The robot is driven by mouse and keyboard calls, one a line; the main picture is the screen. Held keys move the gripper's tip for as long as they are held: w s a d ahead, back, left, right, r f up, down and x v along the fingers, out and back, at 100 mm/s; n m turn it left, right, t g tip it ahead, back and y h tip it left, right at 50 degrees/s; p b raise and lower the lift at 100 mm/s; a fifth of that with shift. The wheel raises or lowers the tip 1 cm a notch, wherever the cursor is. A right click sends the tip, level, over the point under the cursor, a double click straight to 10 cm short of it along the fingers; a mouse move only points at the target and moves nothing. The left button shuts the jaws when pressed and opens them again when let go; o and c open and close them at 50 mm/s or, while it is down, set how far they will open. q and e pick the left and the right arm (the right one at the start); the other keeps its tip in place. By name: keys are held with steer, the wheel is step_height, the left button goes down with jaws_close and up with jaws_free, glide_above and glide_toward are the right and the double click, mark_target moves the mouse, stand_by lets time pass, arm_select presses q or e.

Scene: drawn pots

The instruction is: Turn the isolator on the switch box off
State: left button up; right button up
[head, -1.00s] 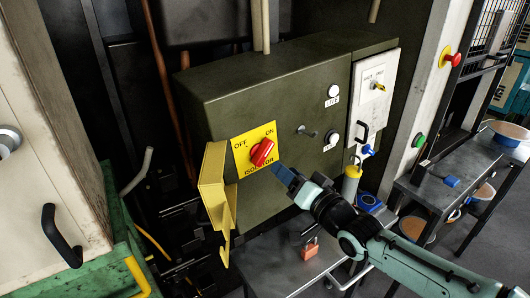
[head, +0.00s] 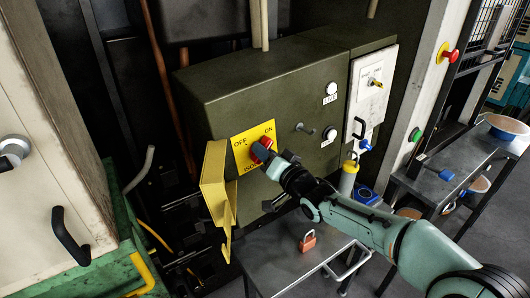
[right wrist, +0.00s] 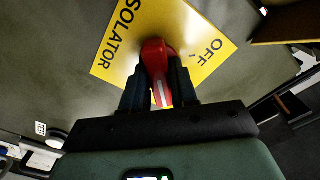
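The switch box (head: 285,95) is a dark green cabinet in the middle of the head view. Its yellow isolator plate (head: 241,152) reads OFF on the left and ON on the right. The red isolator knob (head: 256,154) is partly hidden there by my right gripper (head: 266,152), which has reached it. In the right wrist view, the red knob (right wrist: 156,56) sits between the two dark fingers of the right gripper (right wrist: 158,72), its white line towards the palm. The fingers lie close on both sides; whether they press on it is unclear. My left gripper is out of view.
A yellow hinged flap (head: 214,188) stands out left of the plate. A red padlock (head: 307,241) is on the grey table (head: 285,262) below. A green bench (head: 110,265) is at left.

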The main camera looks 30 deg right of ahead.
jaws_close()
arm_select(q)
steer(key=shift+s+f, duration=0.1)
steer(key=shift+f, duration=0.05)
arm_select(e)
steer(key=n+b, duration=0.2)
steer(key=n, duration=0.2)
steer(key=n+b, duration=0.3)
steer(key=n, duration=0.1)
steer(key=n+b, duration=0.2)
steer(key=n, duration=0.2)
steer(key=shift+a, duration=0.25)
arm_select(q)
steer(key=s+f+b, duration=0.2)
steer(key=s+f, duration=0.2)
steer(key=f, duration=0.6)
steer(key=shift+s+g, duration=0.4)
arm_select(e)
steer(key=n, duration=0.5)
steer(key=shift+a+n, duration=0.15)
steer(key=shift+n, duration=0.25)
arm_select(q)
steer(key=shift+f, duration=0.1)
